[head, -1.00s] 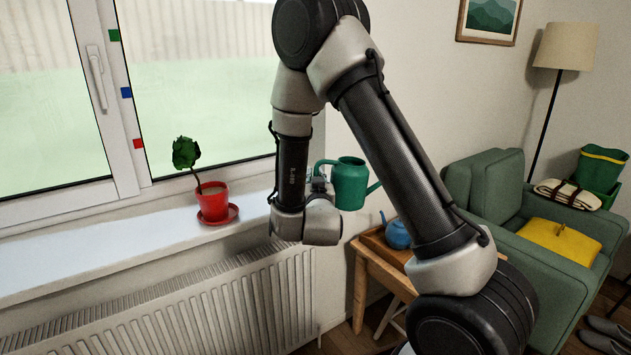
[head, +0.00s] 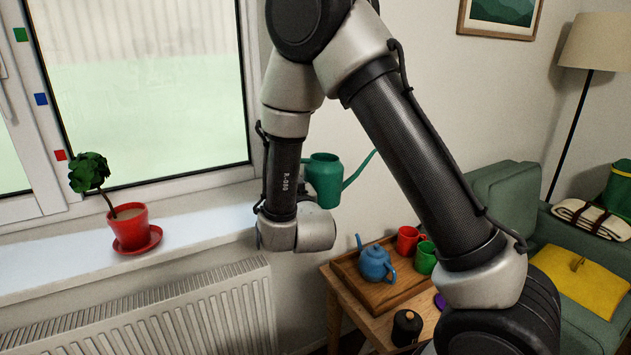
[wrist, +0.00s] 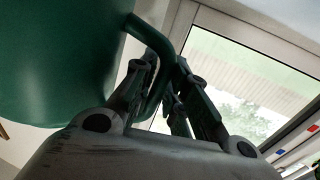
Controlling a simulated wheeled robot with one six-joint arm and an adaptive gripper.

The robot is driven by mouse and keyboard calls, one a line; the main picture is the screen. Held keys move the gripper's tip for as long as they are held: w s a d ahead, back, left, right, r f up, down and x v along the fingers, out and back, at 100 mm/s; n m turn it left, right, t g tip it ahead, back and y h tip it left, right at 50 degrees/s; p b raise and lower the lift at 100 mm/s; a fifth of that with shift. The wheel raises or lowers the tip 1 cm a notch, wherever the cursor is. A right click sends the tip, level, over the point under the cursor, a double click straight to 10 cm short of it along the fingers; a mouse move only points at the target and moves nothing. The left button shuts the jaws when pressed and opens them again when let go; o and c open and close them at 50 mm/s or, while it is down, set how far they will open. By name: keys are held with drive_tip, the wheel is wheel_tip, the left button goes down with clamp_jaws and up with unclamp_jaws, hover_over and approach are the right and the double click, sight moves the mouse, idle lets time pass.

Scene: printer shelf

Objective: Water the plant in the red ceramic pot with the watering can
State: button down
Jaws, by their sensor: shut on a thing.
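The green watering can (head: 324,182) is held up behind my arm's wrist in the head view, its spout pointing up and right, away from the plant. My gripper (wrist: 168,88) is shut on the can's handle in the wrist view, where the can's body (wrist: 60,60) fills the left side. In the head view my wrist hides the gripper's fingers. The red ceramic pot (head: 129,226) stands on its red saucer (head: 153,240) on the windowsill at the left, well apart from the can. A leafy green plant (head: 90,173) leans left out of the pot.
A wooden side table (head: 367,322) below right of the can bears a tray (head: 352,281) with a blue teapot (head: 376,263), a red mug (head: 408,240) and a green mug (head: 425,257). A radiator (head: 150,325) is under the windowsill (head: 200,220). The sill between pot and arm is clear.

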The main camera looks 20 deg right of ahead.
drive_tip(key=s+a+r+n+g+y, duration=0.1)
drive_tip(key=s+a+n+y, duration=0.15)
drive_tip(key=a, duration=0.55)
drive_tip(key=s+a+n+y, duration=0.2)
drive_tip(key=a+y, duration=0.2)
drive_tip(key=a, duration=0.4)
drive_tip(key=s+a+n+g+y, duration=1.1)
drive_tip(key=s+a+g, duration=0.3)
drive_tip(key=s+a, duration=1.2)
drive_tip(key=shift+s+a, duration=0.3)
drive_tip(key=shift+a, duration=0.75)
drive_tip(key=shift+s+r, duration=0.15)
drive_tip(key=shift+r, duration=0.05)
drive_tip(key=shift+s+r+m, duration=0.25)
drive_tip(key=shift+s+r, duration=0.05)
drive_tip(key=shift+r, duration=0.45)
